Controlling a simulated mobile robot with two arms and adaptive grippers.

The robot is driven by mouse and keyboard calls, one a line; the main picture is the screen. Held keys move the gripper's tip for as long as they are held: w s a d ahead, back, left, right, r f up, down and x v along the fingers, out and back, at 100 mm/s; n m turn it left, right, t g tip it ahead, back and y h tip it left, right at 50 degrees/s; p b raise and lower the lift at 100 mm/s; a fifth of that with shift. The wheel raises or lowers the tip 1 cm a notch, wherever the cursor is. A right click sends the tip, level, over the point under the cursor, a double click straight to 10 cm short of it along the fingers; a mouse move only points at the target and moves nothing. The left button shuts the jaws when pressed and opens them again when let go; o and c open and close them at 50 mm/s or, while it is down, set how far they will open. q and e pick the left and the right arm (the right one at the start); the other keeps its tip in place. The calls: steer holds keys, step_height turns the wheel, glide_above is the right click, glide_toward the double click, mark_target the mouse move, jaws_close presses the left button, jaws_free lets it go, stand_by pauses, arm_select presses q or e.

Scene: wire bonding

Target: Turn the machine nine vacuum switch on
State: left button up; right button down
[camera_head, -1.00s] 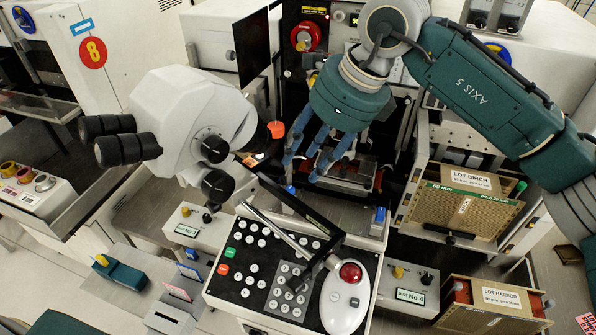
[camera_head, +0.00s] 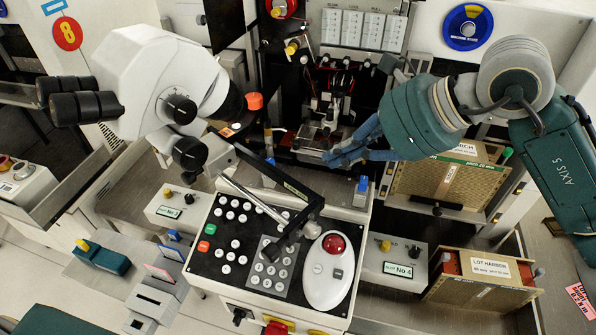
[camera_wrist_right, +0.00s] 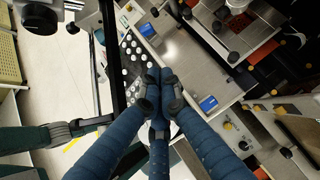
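No number nine and no label reading vacuum is legible, so I cannot tell which control is the vacuum switch. The middle machine has a black keypad panel (camera_head: 245,245), with a blue-topped part (camera_head: 362,186) by its back right corner. My right gripper (camera_head: 330,157) is over the machine's work area, left of the brown lot boxes. In the right wrist view its blue fingers (camera_wrist_right: 160,82) are drawn together with nothing seen between them. A blue part (camera_wrist_right: 207,103) lies just right of the fingertips there. My left gripper is not in view.
The white microscope (camera_head: 160,75) overhangs the left, its arm reaching over the keypad. A red button (camera_head: 334,244) tops the white oval controller. The No 4 box (camera_head: 395,258) has yellow and black knobs. Lot boxes (camera_head: 445,180) (camera_head: 480,280) stand right. A red 8 marks the left machine.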

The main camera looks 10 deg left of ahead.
steer(key=p+x, duration=0.2)
steer(key=x, duration=0.7)
steer(key=shift+d+f, duration=0.1)
steer(key=shift+f, duration=0.2)
steer(key=a+p, duration=0.1)
steer(key=w+a+p, duration=0.1)
steer(key=a, duration=0.1)
steer(key=shift+a+f, duration=0.1)
steer(key=shift+a, duration=0.05)
steer(key=shift+w+a, duration=0.15)
steer(key=shift+a, duration=0.2)
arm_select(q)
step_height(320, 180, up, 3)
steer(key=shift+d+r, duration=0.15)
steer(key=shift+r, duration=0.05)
arm_select(e)
steer(key=shift+f, duration=0.1)
steer(key=shift+d, duration=0.1)
